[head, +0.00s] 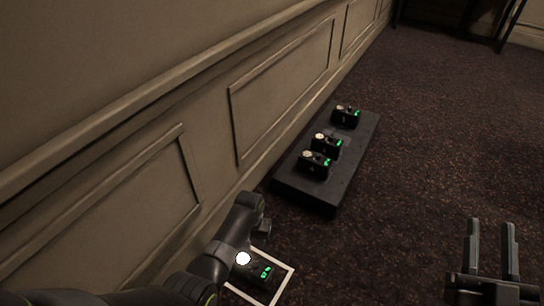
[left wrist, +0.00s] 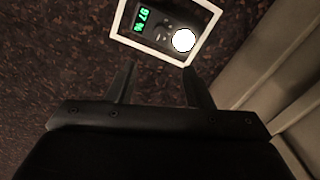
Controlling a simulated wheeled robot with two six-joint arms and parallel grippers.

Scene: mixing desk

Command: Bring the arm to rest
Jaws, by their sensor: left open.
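My left gripper (left wrist: 160,72) is open in the left wrist view, its two fingers apart with nothing between them. In the head view my left arm comes in from the lower left, with its dark end (head: 262,222) above the near floor. Just beyond the fingertips is a small black box (left wrist: 158,24) with a green display, which seems to read 97 %, and a bright white round knob. The box (head: 264,274) shows partly behind my arm in the head view, inside a white square outline (head: 287,283). My right gripper (head: 492,235) is open and empty at the lower right.
A low dark slab (head: 333,188) lies along the panelled wall (head: 215,115). It carries three similar black boxes with green displays: near (head: 314,166), middle (head: 327,145) and far (head: 346,117). Dark carpet (head: 440,130) is clear to the right. Thin dark legs (head: 510,25) stand at the back right.

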